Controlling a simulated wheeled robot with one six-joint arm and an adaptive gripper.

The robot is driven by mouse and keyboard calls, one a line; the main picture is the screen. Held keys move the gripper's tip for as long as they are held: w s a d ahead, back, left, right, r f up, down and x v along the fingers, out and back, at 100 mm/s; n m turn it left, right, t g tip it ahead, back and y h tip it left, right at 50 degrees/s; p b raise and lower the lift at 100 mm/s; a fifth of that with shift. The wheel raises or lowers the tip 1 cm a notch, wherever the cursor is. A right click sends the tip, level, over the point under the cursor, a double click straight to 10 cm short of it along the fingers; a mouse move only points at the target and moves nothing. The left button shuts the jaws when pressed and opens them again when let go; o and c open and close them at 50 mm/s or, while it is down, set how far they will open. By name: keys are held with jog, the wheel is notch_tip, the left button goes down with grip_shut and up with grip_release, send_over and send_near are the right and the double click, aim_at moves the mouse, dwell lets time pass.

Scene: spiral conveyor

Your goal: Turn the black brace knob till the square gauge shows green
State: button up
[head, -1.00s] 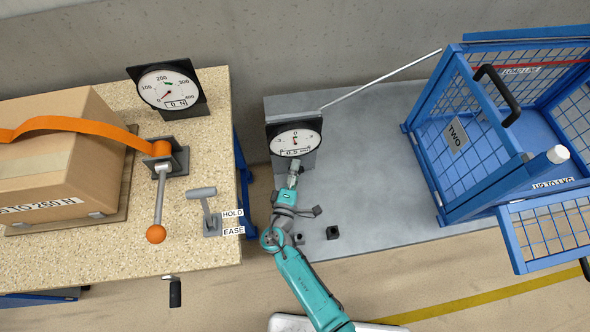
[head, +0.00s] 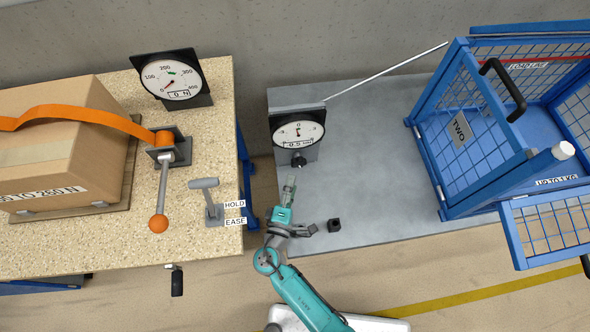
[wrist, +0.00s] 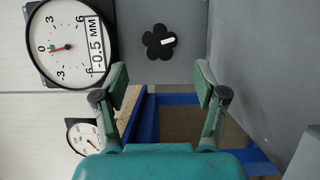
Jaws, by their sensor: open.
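The black brace knob (head: 298,160) sits on the grey post just below a dial gauge (head: 297,129). In the wrist view the knob (wrist: 159,42) is lobed, with a white mark pointing right. The gauge (wrist: 68,45) has a round white face on a dark backing and reads -0.5 mm. Its needle is red and lies near the 0, by a small green mark. My gripper (head: 290,180) is open and empty, in front of the knob and apart from it. Both fingers (wrist: 166,80) show in the wrist view, spread below the knob.
A second dial (head: 172,78) reads 0 N on the speckled bench at left, with a strapped carton (head: 60,150), an orange-knobbed lever (head: 161,190) and a HOLD/EASE lever (head: 208,200). A blue mesh cage (head: 470,140) stands at right. A small black block (head: 334,225) lies on the grey plate.

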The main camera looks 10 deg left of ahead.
jog(key=shift+s+a, duration=0.15)
jog(key=shift+s, duration=0.9)
jog(key=shift+s+a, duration=0.1)
jog(key=shift+s, duration=0.9)
